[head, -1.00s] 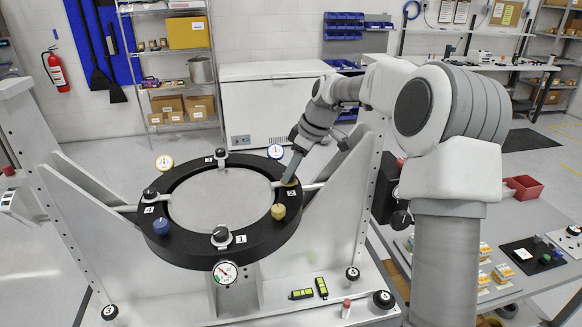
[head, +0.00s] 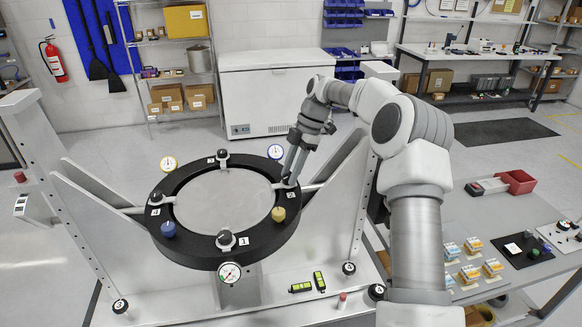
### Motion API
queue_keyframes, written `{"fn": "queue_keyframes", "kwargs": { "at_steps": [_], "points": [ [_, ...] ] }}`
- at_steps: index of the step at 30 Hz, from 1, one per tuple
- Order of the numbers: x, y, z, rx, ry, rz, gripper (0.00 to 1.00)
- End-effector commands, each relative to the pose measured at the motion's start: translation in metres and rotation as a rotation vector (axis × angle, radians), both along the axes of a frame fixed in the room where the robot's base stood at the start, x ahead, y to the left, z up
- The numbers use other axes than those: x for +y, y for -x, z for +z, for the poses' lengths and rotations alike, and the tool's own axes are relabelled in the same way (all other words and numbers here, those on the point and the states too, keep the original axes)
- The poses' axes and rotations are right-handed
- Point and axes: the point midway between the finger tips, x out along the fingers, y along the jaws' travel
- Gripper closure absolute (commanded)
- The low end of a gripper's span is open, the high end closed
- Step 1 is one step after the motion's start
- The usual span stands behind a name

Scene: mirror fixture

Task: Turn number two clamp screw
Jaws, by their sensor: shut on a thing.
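The black ring (head: 173,235) of the mirror fixture lies flat around a pale grey mirror disc (head: 222,200). Clamp screws with black knobs sit at its top (head: 223,155), left (head: 155,197) and bottom (head: 225,238), beside labels 3, 4 and 1. My gripper (head: 287,180) reaches down from the upper right onto the right side of the ring, where the number two clamp screw sits. Its fingers are closed around that screw's knob, which they mostly hide. A label lies just beside the fingertips.
A yellow knob (head: 278,214) and a blue knob (head: 168,229) stand on the ring. Dial gauges (head: 276,152) (head: 169,163) (head: 229,272) stand around it. The fixture's slanted side plate (head: 335,200) is close to my arm. Green-yellow levels (head: 301,287) lie on the base.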

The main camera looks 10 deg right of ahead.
Motion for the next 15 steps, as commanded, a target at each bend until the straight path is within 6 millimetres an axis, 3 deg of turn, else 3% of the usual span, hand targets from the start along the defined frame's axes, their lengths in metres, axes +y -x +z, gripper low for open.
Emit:
{"fn": "queue_keyframes", "kwargs": {
  "at_steps": [15],
  "points": [
    [-0.0001, -0.0017, 0.0002, -0.002, 0.002, 0.141, 1.0]
  ]
}}
